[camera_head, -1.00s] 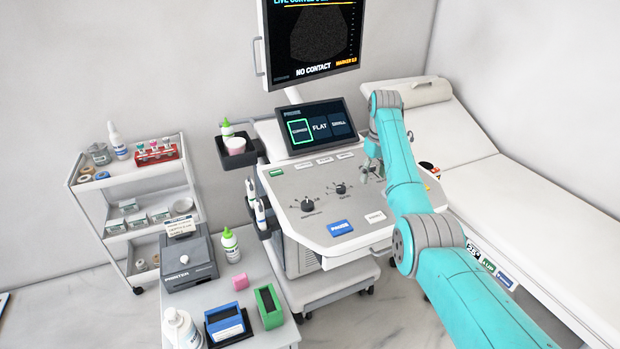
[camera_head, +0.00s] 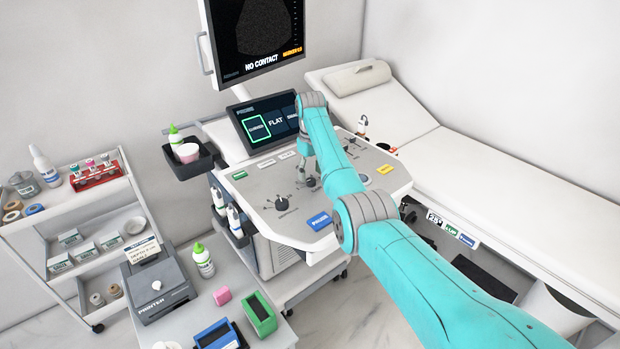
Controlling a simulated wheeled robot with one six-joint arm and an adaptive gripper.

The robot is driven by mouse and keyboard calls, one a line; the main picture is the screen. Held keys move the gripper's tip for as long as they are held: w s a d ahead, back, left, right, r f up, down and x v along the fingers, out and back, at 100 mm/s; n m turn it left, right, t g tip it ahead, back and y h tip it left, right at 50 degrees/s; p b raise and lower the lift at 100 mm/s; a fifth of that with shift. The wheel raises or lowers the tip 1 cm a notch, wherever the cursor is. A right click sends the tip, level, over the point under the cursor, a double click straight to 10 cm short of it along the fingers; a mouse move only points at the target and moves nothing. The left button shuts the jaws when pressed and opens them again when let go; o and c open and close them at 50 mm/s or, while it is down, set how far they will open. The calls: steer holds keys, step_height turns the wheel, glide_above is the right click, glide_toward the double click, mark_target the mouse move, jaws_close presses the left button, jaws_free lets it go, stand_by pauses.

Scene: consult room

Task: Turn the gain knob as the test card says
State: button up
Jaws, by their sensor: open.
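The ultrasound console panel (camera_head: 340,215) carries two dark knobs with printed scales. One knob (camera_head: 281,203) is at the left, and the other knob (camera_head: 312,184) is farther back and right. Their labels are too small to read, so I cannot tell which is gain. My gripper (camera_head: 310,172) points down at the right knob, close above or behind it. It is open and holds nothing; its fingers are small and partly hidden by my arm, and contact is unclear. A white card (camera_head: 143,250) with small unreadable print stands on the printer (camera_head: 160,286).
A screen (camera_head: 262,122) and a monitor reading "NO CONTACT" (camera_head: 255,40) rise behind the panel. A blue button (camera_head: 319,220) is at the panel's front. The couch (camera_head: 480,180) is at right, a trolley (camera_head: 75,215) at left.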

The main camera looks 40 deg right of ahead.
mark_target(311, 182)
steer(key=shift+f, duration=1.4)
steer(key=shift+d, duration=0.1)
jaws_close()
steer(key=m, duration=0.3)
steer(key=shift+m, duration=2.3)
